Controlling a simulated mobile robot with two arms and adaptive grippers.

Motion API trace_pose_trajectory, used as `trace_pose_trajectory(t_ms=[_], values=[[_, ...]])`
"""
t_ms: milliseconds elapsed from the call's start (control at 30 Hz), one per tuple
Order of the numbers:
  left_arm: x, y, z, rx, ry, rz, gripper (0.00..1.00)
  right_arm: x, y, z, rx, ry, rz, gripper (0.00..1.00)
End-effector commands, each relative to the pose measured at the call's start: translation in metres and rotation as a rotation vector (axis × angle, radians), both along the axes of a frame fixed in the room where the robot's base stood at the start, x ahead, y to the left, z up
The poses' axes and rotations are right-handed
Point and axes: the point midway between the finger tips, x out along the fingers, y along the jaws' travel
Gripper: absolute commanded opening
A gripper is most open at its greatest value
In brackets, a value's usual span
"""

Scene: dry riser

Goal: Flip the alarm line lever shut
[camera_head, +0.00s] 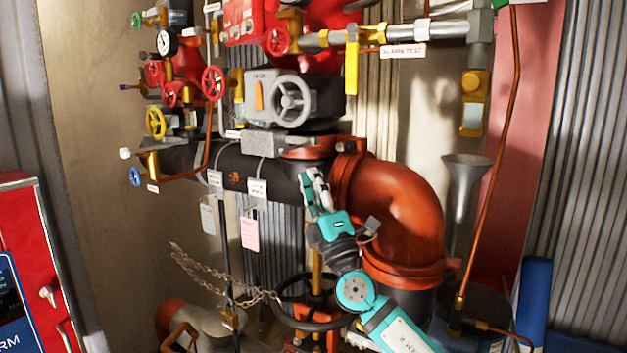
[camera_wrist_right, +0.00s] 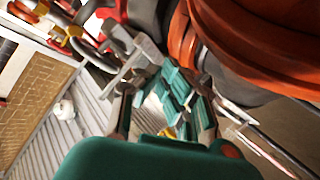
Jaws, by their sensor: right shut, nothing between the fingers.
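A yellow lever (camera_head: 351,68) hangs straight down from the silvery horizontal pipe (camera_head: 390,32) at the upper middle of the head view, beside a white ALARM TEST tag (camera_head: 402,51). I cannot tell for sure that this is the alarm line lever; no tag naming the alarm line is readable. My right gripper (camera_head: 315,186) is shut and empty, in front of the dark pipe and left of the orange elbow, below and apart from the yellow lever. It also shows in the right wrist view (camera_wrist_right: 170,88). My left gripper is not in view.
The orange elbow pipe (camera_head: 400,200) bulges right of my gripper. A grey handwheel (camera_head: 291,101) and red valve wheels (camera_head: 213,83) stand up and left. Tags (camera_head: 250,234) and a chain (camera_head: 215,278) hang at left. A black handwheel (camera_head: 290,312) sits below.

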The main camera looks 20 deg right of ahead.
Motion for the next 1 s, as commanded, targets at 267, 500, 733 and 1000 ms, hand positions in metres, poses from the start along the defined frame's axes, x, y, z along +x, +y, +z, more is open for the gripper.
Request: trace_pose_trajectory(t_ms=[267,500,733,1000], values=[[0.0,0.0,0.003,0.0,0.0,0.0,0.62,0.004,0.005,-0.011,0.017,0.04,0.04,0.0],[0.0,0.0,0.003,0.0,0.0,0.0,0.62,0.004,0.005,-0.011,0.015,0.039,0.039,0.0],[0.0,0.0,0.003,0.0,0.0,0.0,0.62,0.003,0.004,-0.008,0.014,0.031,0.028,0.0],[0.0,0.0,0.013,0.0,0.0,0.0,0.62,-0.032,-0.031,0.064,0.004,-0.254,-0.328,0.0]])
